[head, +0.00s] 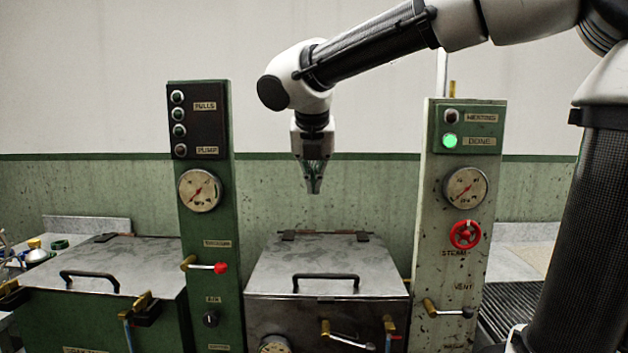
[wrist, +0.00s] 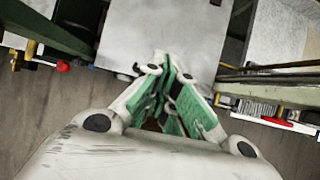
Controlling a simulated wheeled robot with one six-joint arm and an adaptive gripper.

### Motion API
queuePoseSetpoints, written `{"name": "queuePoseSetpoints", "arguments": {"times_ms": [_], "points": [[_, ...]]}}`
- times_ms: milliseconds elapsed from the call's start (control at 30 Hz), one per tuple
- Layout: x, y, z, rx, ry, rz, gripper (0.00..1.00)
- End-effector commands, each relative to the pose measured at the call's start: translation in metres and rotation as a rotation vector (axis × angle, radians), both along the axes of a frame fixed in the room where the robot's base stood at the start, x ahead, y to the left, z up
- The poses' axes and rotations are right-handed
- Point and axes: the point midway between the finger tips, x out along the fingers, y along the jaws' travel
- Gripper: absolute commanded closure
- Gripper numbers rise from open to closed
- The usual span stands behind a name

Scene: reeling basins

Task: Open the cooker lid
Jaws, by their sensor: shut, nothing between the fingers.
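The cooker appears to be the steel-topped box in the middle of the head view, between two upright panels. Its flat grey lid (head: 318,258) lies shut, with hinges along the back edge and a black bar handle (head: 325,278) near the front. My gripper (head: 313,190) points down, shut and empty, and appears above the back of the lid, apart from it. In the wrist view my gripper (wrist: 172,68) has its green fingers together over a pale grey surface, which looks like the lid (wrist: 160,32). The fingers partly hide this surface.
A green panel (head: 208,250) with a red-knobbed lever stands left. A pale panel (head: 450,270) with a red steam wheel (head: 465,234), a vent lever (head: 447,311) and a lit green DONE lamp (head: 450,141) stands right. Another lidded box (head: 105,262) is far left.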

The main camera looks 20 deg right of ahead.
Motion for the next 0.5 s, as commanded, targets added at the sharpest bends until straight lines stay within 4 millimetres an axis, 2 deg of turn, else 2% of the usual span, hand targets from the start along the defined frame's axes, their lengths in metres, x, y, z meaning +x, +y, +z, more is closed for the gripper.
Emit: {"name": "queuePoseSetpoints", "arguments": {"times_ms": [367,400,500], "points": [[0.037,-0.013,-0.07,0.0,0.004,-0.004,1.0],[0.041,-0.014,-0.073,0.001,0.002,-0.004,1.0],[0.052,-0.017,-0.056,0.004,-0.003,-0.006,1.0]]}}
